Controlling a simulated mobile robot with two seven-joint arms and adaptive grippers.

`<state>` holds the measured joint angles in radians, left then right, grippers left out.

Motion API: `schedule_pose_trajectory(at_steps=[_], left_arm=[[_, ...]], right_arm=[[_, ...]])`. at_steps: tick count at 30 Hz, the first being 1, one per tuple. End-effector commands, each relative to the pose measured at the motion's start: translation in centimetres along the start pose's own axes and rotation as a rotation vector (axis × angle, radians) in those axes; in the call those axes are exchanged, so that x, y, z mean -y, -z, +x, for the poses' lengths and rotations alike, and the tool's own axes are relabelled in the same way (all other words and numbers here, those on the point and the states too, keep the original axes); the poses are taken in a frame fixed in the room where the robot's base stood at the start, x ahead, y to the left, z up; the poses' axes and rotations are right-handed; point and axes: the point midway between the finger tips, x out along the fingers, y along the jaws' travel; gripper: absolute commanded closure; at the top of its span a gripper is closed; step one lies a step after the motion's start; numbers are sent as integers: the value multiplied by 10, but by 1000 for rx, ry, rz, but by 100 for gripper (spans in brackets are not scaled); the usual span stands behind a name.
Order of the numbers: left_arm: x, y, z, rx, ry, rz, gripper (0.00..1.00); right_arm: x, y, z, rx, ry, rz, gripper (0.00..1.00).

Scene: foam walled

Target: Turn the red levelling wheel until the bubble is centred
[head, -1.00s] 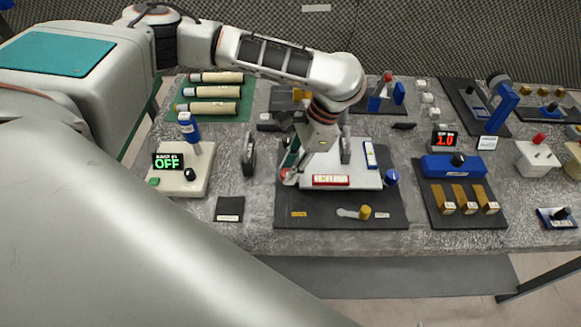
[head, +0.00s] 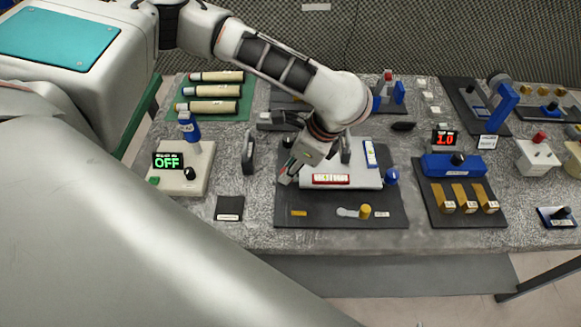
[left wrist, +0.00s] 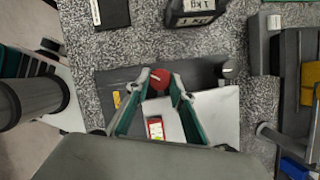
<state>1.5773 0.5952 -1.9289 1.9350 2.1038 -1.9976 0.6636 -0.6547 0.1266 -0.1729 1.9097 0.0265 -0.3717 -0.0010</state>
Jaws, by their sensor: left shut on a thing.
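A white levelling plate (head: 340,164) rests on a dark base board (head: 325,218) in the middle of the table. A red-framed vial (head: 331,180) lies along its front edge and a blue-framed vial (head: 370,155) on its right side; the bubbles are too small to read. The red wheel (left wrist: 160,78) shows between my fingertips in the left wrist view. My left gripper (head: 287,178) is shut on it at the plate's front left corner, and the wheel is mostly hidden in the head view. A blue wheel (head: 392,176) is at the right corner. My right gripper is not in view.
A yellow knob (head: 365,211) stands at the board's front. A dark weight block (head: 248,155) is left of the board, and a device reading OFF (head: 168,161) farther left. A blue block unit (head: 453,166) is to the right. Bare grey table lies before the board.

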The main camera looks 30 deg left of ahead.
Motion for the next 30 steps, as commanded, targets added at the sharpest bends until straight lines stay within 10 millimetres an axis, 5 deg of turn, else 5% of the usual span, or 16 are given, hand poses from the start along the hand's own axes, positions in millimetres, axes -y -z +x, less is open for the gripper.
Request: schedule_pose_trajectory(at_steps=[13, 30], left_arm=[[-2, 0, 0, 0, 108, 258, 99], [-3, 0, 0, 0, 132, 315, 99]], right_arm=[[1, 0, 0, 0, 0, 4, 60], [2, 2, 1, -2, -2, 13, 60]])
